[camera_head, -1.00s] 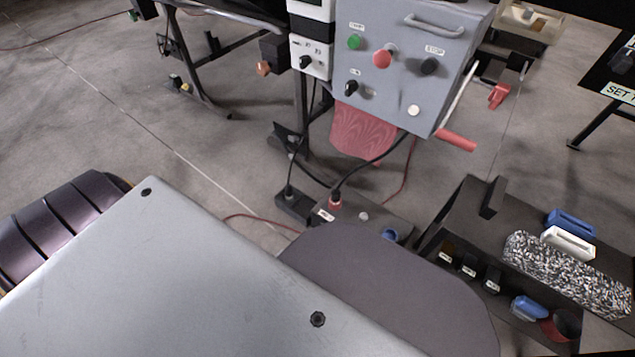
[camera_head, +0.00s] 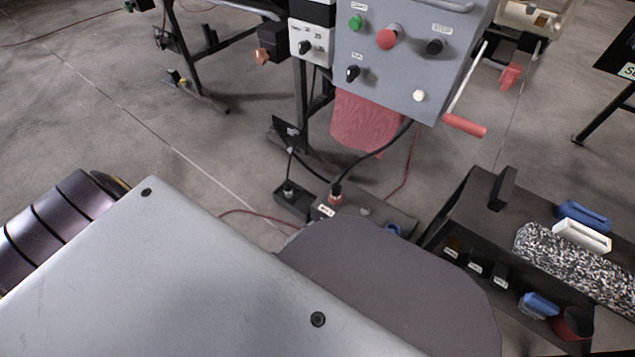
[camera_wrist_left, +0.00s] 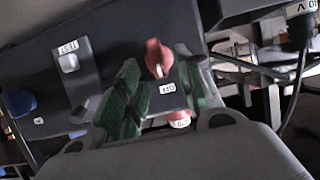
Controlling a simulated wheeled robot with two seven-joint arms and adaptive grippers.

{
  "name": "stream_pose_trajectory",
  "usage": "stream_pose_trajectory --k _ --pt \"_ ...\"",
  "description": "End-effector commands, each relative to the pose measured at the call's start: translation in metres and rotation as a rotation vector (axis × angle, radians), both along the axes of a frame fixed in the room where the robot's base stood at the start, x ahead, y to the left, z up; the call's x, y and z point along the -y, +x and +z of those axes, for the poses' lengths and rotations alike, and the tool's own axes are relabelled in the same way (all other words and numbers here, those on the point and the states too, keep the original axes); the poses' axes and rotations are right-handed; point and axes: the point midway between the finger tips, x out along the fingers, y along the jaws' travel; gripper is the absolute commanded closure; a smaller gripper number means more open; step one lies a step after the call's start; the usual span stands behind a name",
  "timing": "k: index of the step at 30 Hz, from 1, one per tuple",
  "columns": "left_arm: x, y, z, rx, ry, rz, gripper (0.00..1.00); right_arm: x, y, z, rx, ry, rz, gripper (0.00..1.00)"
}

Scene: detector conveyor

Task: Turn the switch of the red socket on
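In the left wrist view a red switch knob (camera_wrist_left: 158,58) stands on a dark panel (camera_wrist_left: 110,35). A small white label that seems to read OFF is just below it. My left gripper (camera_wrist_left: 158,86) is open, with one green-padded finger to each side below the knob, seemingly apart from it. The red socket (camera_wrist_left: 180,121) shows partly between the fingers near the palm. In the head view the red socket (camera_head: 335,195) holds a black plug on a dark floor box (camera_head: 358,203); the knob cannot be made out there. My right gripper is not in view.
A white TEST button (camera_wrist_left: 68,62) and a blue socket (camera_wrist_left: 18,103) share the panel. Black cables (camera_head: 375,148) rise from the floor box to a grey control cabinet (camera_head: 395,70). A dark tray (camera_head: 470,205) with brushes stands at the right.

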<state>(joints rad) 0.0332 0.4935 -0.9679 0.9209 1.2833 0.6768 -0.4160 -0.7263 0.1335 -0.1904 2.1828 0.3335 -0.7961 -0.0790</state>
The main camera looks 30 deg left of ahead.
Motion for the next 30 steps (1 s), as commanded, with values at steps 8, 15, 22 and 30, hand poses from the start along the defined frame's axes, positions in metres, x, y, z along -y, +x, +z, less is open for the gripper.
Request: stream_pose_trajectory --k 8,15,22,30 --pt "0.002 0.018 -0.008 0.001 0.0 -0.001 0.64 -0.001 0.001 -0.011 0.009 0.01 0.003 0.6" --pt "0.002 0.023 -0.01 0.0 0.0 0.0 0.64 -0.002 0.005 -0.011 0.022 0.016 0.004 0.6" --pt "0.002 0.023 -0.009 0.0 0.0 0.0 0.64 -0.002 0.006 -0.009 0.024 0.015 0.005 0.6" --pt "0.002 0.023 -0.009 0.0 0.0 0.0 0.94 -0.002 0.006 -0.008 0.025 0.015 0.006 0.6"
